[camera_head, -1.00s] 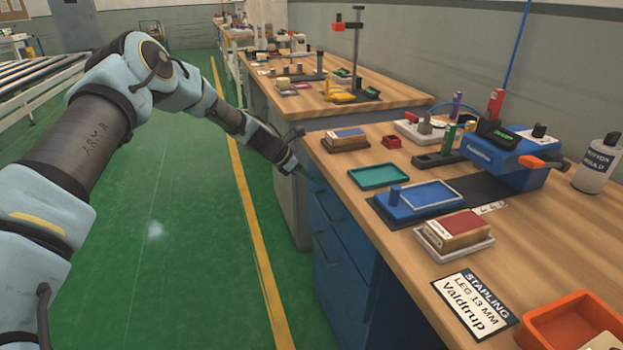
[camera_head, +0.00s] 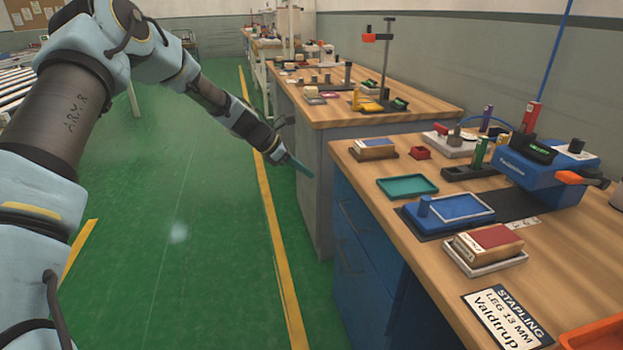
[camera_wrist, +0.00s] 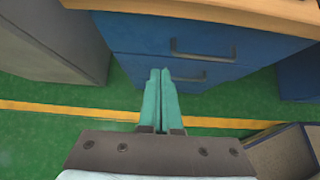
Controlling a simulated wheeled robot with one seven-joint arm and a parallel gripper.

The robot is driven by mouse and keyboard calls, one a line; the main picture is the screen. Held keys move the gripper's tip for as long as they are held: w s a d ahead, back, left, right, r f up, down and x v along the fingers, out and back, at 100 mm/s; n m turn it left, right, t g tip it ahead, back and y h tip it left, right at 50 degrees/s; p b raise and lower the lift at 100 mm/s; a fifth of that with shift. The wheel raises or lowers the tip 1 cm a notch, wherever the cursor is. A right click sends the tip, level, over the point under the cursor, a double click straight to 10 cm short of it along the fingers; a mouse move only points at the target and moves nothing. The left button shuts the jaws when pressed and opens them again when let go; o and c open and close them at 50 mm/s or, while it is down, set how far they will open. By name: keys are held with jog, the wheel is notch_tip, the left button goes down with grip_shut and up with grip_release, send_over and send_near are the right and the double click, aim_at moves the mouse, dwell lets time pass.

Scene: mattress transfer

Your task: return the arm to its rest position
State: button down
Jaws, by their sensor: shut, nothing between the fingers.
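My arm reaches out from the left side of the head view over the green floor. My gripper (camera_head: 301,166) is at its end, left of the near workbench's back corner and clear of the benches. In the wrist view my gripper (camera_wrist: 160,75) shows two teal fingers lying together, with nothing between them. The fingers point towards the blue drawer cabinet (camera_wrist: 200,60) under the bench, and I see no contact.
The near workbench (camera_head: 455,285) on the right holds a blue stapling device (camera_head: 530,165), a green tray (camera_head: 407,186) and a blue tray (camera_head: 455,210). Another bench (camera_head: 330,115) stands behind it. The green floor (camera_head: 200,270) with a yellow line (camera_head: 287,280) is open.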

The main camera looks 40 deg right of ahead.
jog(key=a+r+m+t+y+p, duration=0.1)
jog(key=a+r+m+y, duration=0.15)
jog(key=a, duration=0.85)
jog(key=a+r+m+t+y+p, duration=0.1)
jog(key=a+r+m+t+p, duration=0.2)
jog(key=a, duration=0.7)
jog(key=a+r+m+y, duration=0.2)
jog(key=a+r+m, duration=0.15)
jog(key=a, duration=0.75)
jog(key=s+a+r+m+y+p, duration=0.1)
jog(key=s+a+r+m, duration=0.1)
jog(key=a, duration=0.4)
jog(key=s+a+r+m, duration=0.2)
jog(key=s+a, duration=0.3)
jog(key=a, duration=0.2)
jog(key=s+a+r+m+t+y+p, duration=0.1)
jog(key=s+a+r, duration=0.1)
jog(key=s+a, duration=0.2)
jog(key=a, duration=0.3)
jog(key=shift+m+y+p, duration=0.3)
jog(key=shift+m+y, duration=0.05)
jog(key=shift+m, duration=0.05)
jog(key=shift+a, duration=0.1)
